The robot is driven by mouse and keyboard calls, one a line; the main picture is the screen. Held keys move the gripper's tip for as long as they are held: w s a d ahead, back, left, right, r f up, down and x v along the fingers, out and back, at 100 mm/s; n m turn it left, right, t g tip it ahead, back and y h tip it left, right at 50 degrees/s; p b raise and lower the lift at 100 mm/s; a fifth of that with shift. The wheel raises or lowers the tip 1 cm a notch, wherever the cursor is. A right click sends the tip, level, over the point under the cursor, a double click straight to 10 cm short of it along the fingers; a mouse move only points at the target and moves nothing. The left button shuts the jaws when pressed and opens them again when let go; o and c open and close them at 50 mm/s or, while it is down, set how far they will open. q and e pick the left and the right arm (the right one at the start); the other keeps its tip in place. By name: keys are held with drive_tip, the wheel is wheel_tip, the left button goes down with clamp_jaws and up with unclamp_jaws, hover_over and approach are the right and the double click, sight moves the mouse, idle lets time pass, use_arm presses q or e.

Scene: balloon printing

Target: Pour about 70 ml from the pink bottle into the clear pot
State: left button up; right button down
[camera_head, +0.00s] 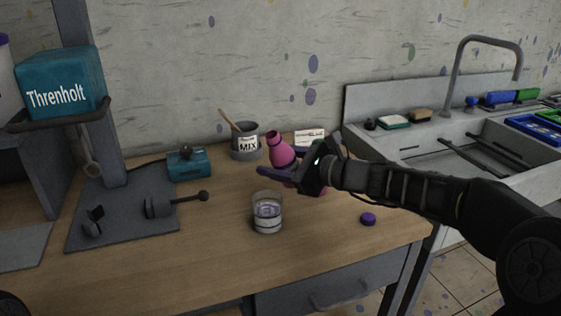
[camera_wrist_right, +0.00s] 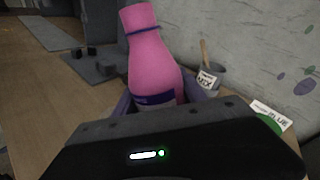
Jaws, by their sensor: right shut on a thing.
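My right gripper (camera_head: 285,176) is shut on the pink bottle (camera_head: 281,152), which has a dark purple band. In the right wrist view the bottle (camera_wrist_right: 152,62) stands up between the fingers, its neck away from the camera. In the head view it leans slightly left, with its open mouth at the top. Its lower part is hidden by the gripper. The clear pot (camera_head: 267,213) stands upright on the table, in front of and a little left of the bottle, apart from it. It looks to hold some clear liquid, but the level is hard to read. My left gripper is not in view.
A purple cap (camera_head: 368,219) lies on the table right of the pot. A grey MIX pot (camera_head: 245,142) with a stick and a small label card (camera_head: 310,137) stand behind. A teal device (camera_head: 188,163) and dark stand are left. A sink (camera_head: 470,140) is right.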

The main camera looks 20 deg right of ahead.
sight(272, 162)
drive_tip(key=shift+s+a+r+m, duration=0.1)
drive_tip(key=shift+a+m, duration=0.1)
drive_tip(key=shift+m, duration=0.2)
drive_tip(key=a+m, duration=0.1)
drive_tip(key=a+r+m, duration=0.1)
drive_tip(key=s+a+m+t+y, duration=0.1)
drive_tip(key=shift+s+r+m, duration=0.1)
drive_tip(key=shift+r+m, duration=0.25)
drive_tip(key=shift+m, duration=0.05)
idle(0.5)
